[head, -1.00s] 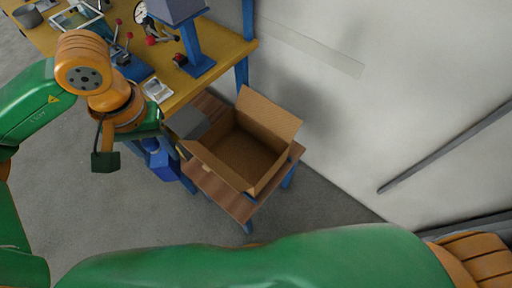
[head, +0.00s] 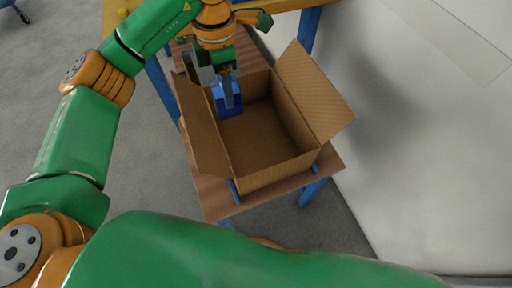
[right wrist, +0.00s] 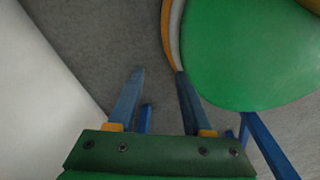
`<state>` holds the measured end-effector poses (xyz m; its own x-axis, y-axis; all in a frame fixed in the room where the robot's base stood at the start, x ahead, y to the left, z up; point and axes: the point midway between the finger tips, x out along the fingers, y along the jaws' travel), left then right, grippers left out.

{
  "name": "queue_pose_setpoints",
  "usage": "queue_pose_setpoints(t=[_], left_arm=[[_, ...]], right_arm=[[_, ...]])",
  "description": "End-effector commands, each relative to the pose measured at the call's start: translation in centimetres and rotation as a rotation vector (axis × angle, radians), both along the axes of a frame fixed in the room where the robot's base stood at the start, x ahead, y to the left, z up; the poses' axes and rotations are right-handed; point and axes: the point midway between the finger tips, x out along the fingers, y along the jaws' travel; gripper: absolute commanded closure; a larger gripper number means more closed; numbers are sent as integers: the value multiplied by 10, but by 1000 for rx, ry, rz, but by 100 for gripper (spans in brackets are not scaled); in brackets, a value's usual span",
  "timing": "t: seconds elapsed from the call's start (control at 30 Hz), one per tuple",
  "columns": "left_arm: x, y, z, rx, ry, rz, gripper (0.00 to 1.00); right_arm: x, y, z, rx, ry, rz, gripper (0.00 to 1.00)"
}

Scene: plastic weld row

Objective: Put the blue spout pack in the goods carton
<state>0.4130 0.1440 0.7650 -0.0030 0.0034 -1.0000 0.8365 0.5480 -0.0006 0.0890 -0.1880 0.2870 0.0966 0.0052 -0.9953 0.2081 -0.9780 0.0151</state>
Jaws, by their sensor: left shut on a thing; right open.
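The goods carton (head: 268,178) is an open brown cardboard box with its flaps spread. The blue spout pack (head: 229,103) is inside the carton's opening, at its back left corner. My left gripper (head: 229,95) reaches down over the carton from the back and is shut on the pack. I cannot tell whether the pack touches the carton floor. My right gripper (right wrist: 158,75) is open and empty in the right wrist view, with grey floor behind its fingers.
The carton stands on a small wooden table (head: 222,208) with blue legs. A workbench edge (head: 285,5) lies behind it. A pale wall (head: 420,130) is on the right. The rest of the carton's floor is clear.

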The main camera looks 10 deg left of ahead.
Motion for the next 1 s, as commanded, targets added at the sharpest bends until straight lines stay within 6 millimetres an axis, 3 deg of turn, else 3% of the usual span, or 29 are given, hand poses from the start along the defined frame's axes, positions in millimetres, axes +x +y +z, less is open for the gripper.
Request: queue_pose_setpoints(t=[0.3, 0.4, 0.57, 0.73, 1.0], left_arm=[[-2, 0, -105, 1, 8, 15, 100], [-1, 0, -128, 0, 5, 16, 100], [0, 0, -146, 1, 3, 14, 100], [-1, 0, -177, 1, 4, 13, 100], [0, 0, -178, 1, 1, 13, 100]], right_arm=[[5, -14, -14, -22, -12, -3, 50], [8, -15, -15, -23, -19, -4, 50], [15, -15, -17, -23, -30, -6, 50], [17, -16, -22, -24, -35, -8, 50], [17, -16, -23, -24, -36, -11, 50]])
